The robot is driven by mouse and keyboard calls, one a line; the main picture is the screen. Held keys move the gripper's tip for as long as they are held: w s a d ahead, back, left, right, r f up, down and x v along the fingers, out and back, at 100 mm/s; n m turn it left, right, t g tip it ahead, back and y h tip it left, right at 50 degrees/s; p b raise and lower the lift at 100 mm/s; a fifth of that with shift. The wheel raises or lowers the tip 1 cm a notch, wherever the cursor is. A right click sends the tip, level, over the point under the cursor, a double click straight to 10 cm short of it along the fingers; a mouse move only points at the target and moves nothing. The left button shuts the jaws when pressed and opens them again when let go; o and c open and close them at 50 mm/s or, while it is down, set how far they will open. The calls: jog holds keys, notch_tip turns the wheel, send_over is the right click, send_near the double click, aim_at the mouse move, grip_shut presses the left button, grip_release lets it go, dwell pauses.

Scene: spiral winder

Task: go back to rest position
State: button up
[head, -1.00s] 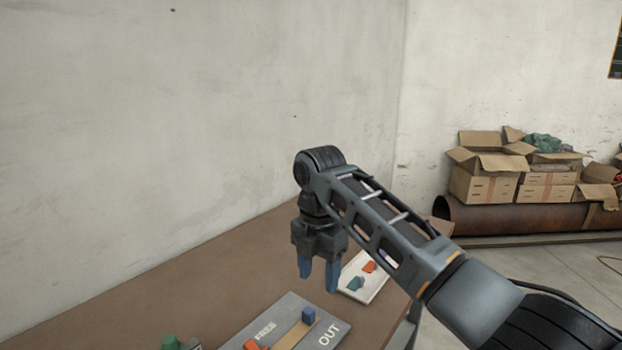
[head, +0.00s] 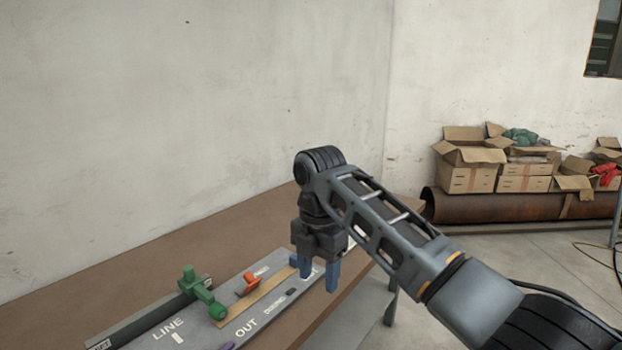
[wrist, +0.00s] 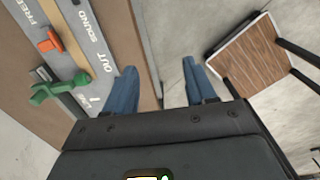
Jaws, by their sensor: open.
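My gripper (head: 319,272) hangs pointing down near the right edge of the brown table in the head view. Its two blue fingers are apart and nothing is between them. In the wrist view my gripper (wrist: 160,88) is over the table's edge and the floor, also empty. A grey board (head: 290,314) lettered LINE and OUT lies on the table, left of and below my gripper. On it are a green handle piece (head: 203,290) and an orange piece (head: 247,283) beside a tan strip.
The brown table (head: 130,265) runs along a pale wall. A wooden-topped stool or chair (wrist: 248,55) stands on the floor at right in the wrist view. Cardboard boxes (head: 470,178) sit on a rusty pipe (head: 500,207) at the back right.

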jog(key=s+a+f+m+t+y+b, duration=0.1)
jog(key=s+a+f+m+y, duration=0.3)
jog(key=f, duration=0.6)
jog(key=s+a+f+m+t+y+b, duration=0.15)
jog(key=s+a+f, duration=0.25)
jog(key=s+f, duration=0.45)
jog(key=s+d+f+m+t+y+b, duration=0.2)
jog(key=s+f+m+t, duration=0.2)
jog(key=s+f+m, duration=0.55)
jog(key=s+d+m+t+h+b, duration=0.4)
jog(key=s+d+m, duration=0.5)
jog(key=s+d, duration=0.65)
jog(key=s+d+r+m+t+h, duration=0.1)
jog(key=s+d+r+m+t, duration=0.1)
jog(key=s+d+r, duration=0.3)
jog(key=s+d+r+m+t+h+b, duration=0.1)
jog(key=s+d+r, duration=0.4)
jog(key=s+r, duration=0.5)
jog(key=shift+s+d+m+t+h, duration=0.25)
jog(key=shift+d+m+t+h, duration=0.05)
jog(key=shift+m+t+h, duration=0.45)
